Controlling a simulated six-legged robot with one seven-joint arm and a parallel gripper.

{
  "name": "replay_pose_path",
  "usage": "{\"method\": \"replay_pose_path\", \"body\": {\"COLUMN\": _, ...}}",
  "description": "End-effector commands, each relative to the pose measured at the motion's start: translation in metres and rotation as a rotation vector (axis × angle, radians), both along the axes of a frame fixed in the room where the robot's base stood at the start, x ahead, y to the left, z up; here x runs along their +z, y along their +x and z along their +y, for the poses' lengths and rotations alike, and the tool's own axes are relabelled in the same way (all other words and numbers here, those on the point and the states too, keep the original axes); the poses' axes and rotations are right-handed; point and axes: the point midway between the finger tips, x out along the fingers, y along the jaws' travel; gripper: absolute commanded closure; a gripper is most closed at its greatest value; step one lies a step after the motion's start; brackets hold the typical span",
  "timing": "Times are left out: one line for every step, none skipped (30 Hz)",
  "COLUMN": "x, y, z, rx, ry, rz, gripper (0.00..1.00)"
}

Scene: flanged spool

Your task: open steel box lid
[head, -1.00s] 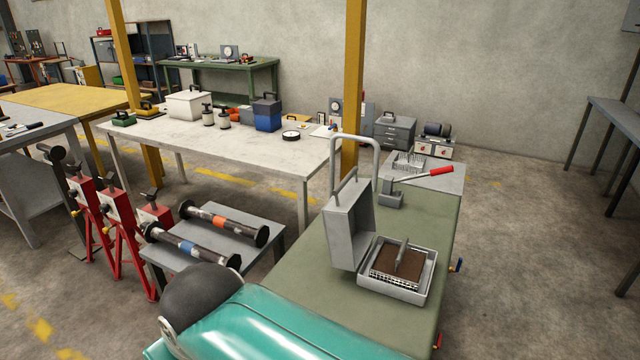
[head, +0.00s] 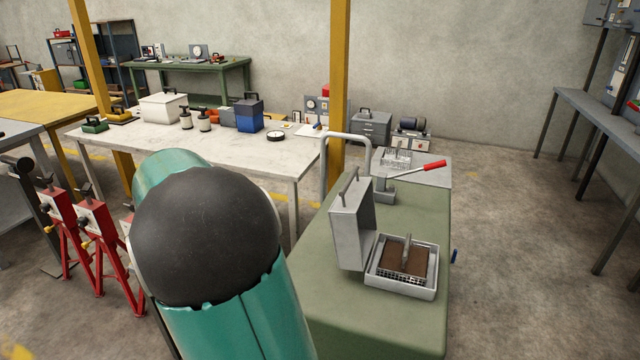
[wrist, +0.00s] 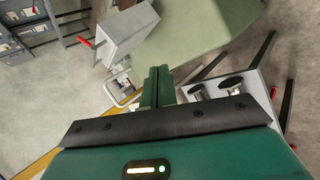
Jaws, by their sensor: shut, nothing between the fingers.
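The steel box stands on the green-topped bench. Its grey lid (head: 352,225) stands upright, swung open to the left of the tray-like base (head: 403,287), with a handle on its outer face. A brown block with a grey upright piece sits in the base. In the wrist view the grey boxy shape at top left looks like the lid (wrist: 122,35). My gripper (wrist: 157,72) is shut and empty, apart from the lid in that view. In the head view my teal and black arm shows at lower left; the gripper itself does not show.
A metal hoop handle (head: 345,138) rises behind the lid. A lever tool with a red grip (head: 433,165) stands at the bench's far end. Red stands (head: 100,250) are at left, behind my arm. A white table (head: 215,145) stands behind. Floor right of the bench is clear.

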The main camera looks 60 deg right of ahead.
Motion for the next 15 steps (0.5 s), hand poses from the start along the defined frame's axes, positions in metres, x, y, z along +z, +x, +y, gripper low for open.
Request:
{"method": "replay_pose_path", "body": {"x": -0.007, "y": 0.001, "z": -0.023, "rx": -0.028, "ry": -0.046, "rz": 0.051, "gripper": 1.0}}
{"method": "replay_pose_path", "body": {"x": -0.01, "y": 0.001, "z": -0.036, "rx": -0.042, "ry": -0.077, "rz": 0.079, "gripper": 1.0}}
{"method": "replay_pose_path", "body": {"x": -0.014, "y": 0.002, "z": -0.054, "rx": -0.057, "ry": -0.118, "rz": 0.116, "gripper": 1.0}}
{"method": "replay_pose_path", "body": {"x": -0.016, "y": 0.002, "z": -0.066, "rx": -0.07, "ry": -0.149, "rz": 0.145, "gripper": 1.0}}
{"method": "replay_pose_path", "body": {"x": -0.019, "y": 0.002, "z": -0.079, "rx": -0.082, "ry": -0.181, "rz": 0.173, "gripper": 1.0}}
{"method": "replay_pose_path", "body": {"x": -0.022, "y": 0.003, "z": -0.095, "rx": -0.095, "ry": -0.224, "rz": 0.211, "gripper": 1.0}}
{"method": "replay_pose_path", "body": {"x": -0.026, "y": 0.003, "z": -0.106, "rx": -0.103, "ry": -0.255, "rz": 0.241, "gripper": 1.0}}
{"method": "replay_pose_path", "body": {"x": -0.029, "y": 0.003, "z": -0.118, "rx": -0.112, "ry": -0.289, "rz": 0.269, "gripper": 1.0}}
{"method": "replay_pose_path", "body": {"x": -0.032, "y": 0.004, "z": -0.133, "rx": -0.121, "ry": -0.333, "rz": 0.307, "gripper": 1.0}}
{"method": "replay_pose_path", "body": {"x": -0.035, "y": 0.004, "z": -0.143, "rx": -0.126, "ry": -0.367, "rz": 0.337, "gripper": 1.0}}
{"method": "replay_pose_path", "body": {"x": -0.038, "y": 0.005, "z": -0.154, "rx": -0.132, "ry": -0.401, "rz": 0.364, "gripper": 1.0}}
{"method": "replay_pose_path", "body": {"x": -0.042, "y": 0.006, "z": -0.168, "rx": -0.137, "ry": -0.447, "rz": 0.404, "gripper": 1.0}}
{"method": "replay_pose_path", "body": {"x": -0.046, "y": 0.007, "z": -0.177, "rx": -0.139, "ry": -0.481, "rz": 0.434, "gripper": 1.0}}
{"method": "replay_pose_path", "body": {"x": -0.049, "y": 0.008, "z": -0.186, "rx": -0.14, "ry": -0.515, "rz": 0.461, "gripper": 1.0}}
{"method": "replay_pose_path", "body": {"x": -0.054, "y": 0.009, "z": -0.198, "rx": -0.14, "ry": -0.562, "rz": 0.5, "gripper": 1.0}}
